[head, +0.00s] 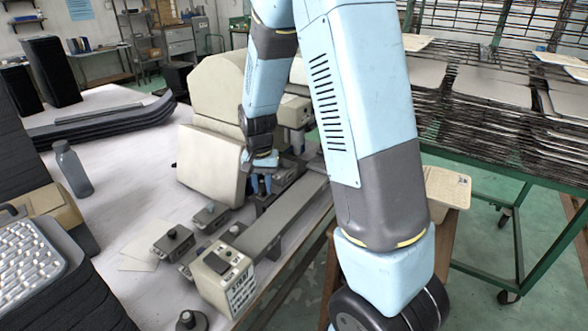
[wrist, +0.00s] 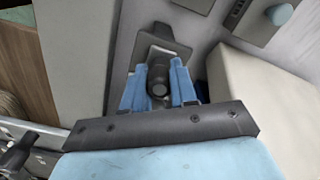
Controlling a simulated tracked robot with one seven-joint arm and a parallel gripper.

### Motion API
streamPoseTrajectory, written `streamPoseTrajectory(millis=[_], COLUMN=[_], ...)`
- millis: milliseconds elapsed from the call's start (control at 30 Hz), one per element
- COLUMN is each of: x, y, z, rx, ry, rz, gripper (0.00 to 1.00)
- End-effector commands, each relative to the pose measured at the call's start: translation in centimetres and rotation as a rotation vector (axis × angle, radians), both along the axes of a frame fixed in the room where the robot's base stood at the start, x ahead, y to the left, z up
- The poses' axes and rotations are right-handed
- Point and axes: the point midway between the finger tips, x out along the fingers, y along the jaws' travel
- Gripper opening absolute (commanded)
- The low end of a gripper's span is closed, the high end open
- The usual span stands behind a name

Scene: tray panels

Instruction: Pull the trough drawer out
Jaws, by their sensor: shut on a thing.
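My gripper (head: 264,184) reaches down in front of the beige machine (head: 208,160), beside its long grey bed (head: 290,213). In the wrist view its two blue fingers (wrist: 160,88) point away from the camera and close around a dark round knob (wrist: 159,90). The knob stands on a dark grey plate (wrist: 160,40) with rounded corners. The plate and knob look like the drawer's front and handle, but I cannot tell for sure. In the head view my wrist and fingers hide the knob, and no trough opening can be made out.
A beige control box (head: 228,280) stands at the bed's near end. Small knobbed grey blocks (head: 173,242) lie left of it. A grey bottle (head: 72,168) stands further left on the white table (head: 125,210). A green-framed rack (head: 500,170) is at right, beyond a floor gap.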

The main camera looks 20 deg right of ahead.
Motion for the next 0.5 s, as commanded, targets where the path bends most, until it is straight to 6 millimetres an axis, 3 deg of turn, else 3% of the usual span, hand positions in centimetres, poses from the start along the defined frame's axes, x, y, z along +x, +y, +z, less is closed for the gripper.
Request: streamPoseTrajectory(millis=[500], x=[-1.0], y=[1.9], z=[0.1], rx=[0.003], ry=[-0.007], rz=[0.003], gripper=[0.09])
